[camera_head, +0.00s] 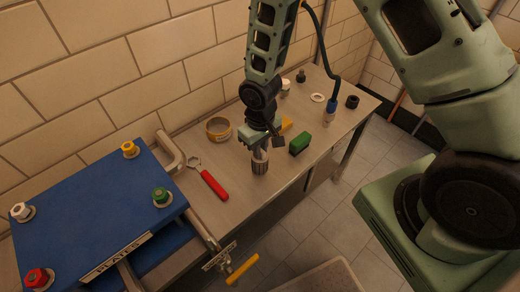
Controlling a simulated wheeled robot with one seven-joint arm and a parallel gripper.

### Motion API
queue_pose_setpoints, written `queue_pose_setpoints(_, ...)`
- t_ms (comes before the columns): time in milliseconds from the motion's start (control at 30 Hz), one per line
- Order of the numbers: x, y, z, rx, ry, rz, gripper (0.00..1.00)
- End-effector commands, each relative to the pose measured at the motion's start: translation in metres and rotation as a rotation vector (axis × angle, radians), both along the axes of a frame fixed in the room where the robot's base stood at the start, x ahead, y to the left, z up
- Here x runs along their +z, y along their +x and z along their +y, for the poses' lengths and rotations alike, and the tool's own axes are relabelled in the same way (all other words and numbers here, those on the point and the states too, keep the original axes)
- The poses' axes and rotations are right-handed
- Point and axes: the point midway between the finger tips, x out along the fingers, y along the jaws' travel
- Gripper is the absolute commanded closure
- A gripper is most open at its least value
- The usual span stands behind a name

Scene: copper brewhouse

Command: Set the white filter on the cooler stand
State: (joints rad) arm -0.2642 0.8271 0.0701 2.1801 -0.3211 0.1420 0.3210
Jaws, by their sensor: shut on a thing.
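My gripper (260,151) points down over the bench and is shut on a small ribbed, grey-brown cylinder (260,165). Its fingers hide the upper part of the cylinder, and I cannot tell whether its base touches the bench. I cannot tell whether this cylinder is the white filter. A small white piece (285,87) stands at the back of the bench, partly behind my arm. A blue-topped unit (100,210), with a front label that seems to read PLATES, stands at the left. I cannot tell which part is the cooler stand.
The bench (235,205) bears a red-handled tool (213,184), a yellowish round tin (218,128), a green block (300,144), a white ring (318,97), a black cap (352,101) and a blue-capped bottle (329,112). A pipe handle (168,152) rises beside the blue unit.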

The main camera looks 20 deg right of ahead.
Motion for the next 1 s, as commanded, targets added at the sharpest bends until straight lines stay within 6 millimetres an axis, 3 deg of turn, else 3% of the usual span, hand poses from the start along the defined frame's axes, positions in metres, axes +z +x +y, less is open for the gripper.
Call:
queue_pose_setpoints(100,-0.009,0.000,0.000,0.000,0.000,0.000,1.00)
queue_pose_setpoints(467,-0.014,0.000,0.000,0.000,0.000,-0.001,1.00)
queue_pose_setpoints(500,-0.013,0.000,0.000,0.000,0.000,-0.001,0.78)
queue_pose_setpoints(567,-0.012,0.000,0.000,0.000,0.000,-0.001,0.65)
queue_pose_setpoints(833,-0.012,0.000,0.000,0.000,0.000,-0.001,0.65)
queue_pose_setpoints(1000,0.001,0.001,0.000,-0.001,0.001,-0.003,0.65)
